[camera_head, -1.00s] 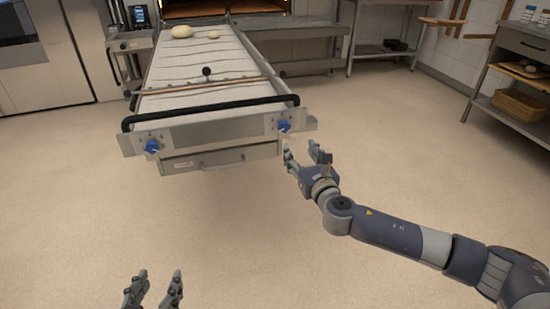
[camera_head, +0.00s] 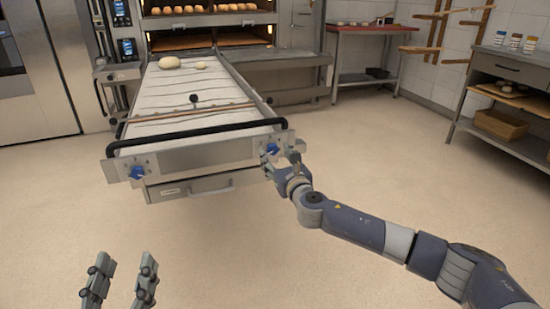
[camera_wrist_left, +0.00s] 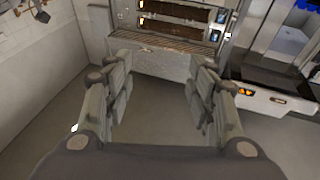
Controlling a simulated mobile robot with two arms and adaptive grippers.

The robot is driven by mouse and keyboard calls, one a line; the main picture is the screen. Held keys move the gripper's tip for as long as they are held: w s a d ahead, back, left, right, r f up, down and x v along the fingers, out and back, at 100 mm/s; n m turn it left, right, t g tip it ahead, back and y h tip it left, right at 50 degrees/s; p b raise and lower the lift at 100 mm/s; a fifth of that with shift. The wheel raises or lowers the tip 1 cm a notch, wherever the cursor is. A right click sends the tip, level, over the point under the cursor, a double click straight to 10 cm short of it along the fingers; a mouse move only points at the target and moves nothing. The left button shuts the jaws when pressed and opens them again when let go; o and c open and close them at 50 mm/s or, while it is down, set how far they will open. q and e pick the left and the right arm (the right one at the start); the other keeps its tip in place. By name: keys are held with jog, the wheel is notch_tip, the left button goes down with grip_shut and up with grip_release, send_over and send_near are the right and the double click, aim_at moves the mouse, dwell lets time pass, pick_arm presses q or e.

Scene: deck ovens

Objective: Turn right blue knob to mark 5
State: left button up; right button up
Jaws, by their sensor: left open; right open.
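The right blue knob (camera_head: 272,149) sits on the right end of the loader's metal front panel (camera_head: 205,155). The left blue knob (camera_head: 136,172) is on the panel's left end. My right gripper (camera_head: 279,162) is open with its fingers at the right knob, partly overlapping it; whether they touch it cannot be told. The mark the knob points to is too small to read. My left gripper (camera_head: 120,284) is open and empty low over the floor, away from the loader. In the left wrist view its two fingers (camera_wrist_left: 163,95) are apart with nothing between them.
A black bar (camera_head: 200,133) runs across the loader's front, above a drawer (camera_head: 205,186). Dough pieces (camera_head: 170,63) lie on the loader's far end. An oven with loaves (camera_head: 205,9) stands behind. A shelf unit (camera_head: 505,95) is at right. The floor between is clear.

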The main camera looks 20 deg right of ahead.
pick_arm(q)
jog(key=shift+s+r+t+h, duration=0.2)
jog(key=shift+r+t, duration=0.15)
jog(key=shift+r, duration=0.3)
jog(key=shift+s+r+t+h, duration=0.2)
jog(key=shift+r+t, duration=0.15)
jog(key=shift+r, duration=0.25)
pick_arm(e)
jog(key=shift+w+a, duration=0.1)
jog(key=shift+w, duration=0.75)
pick_arm(q)
jog(key=shift+d, duration=0.1)
pick_arm(e)
jog(key=c, duration=1.1)
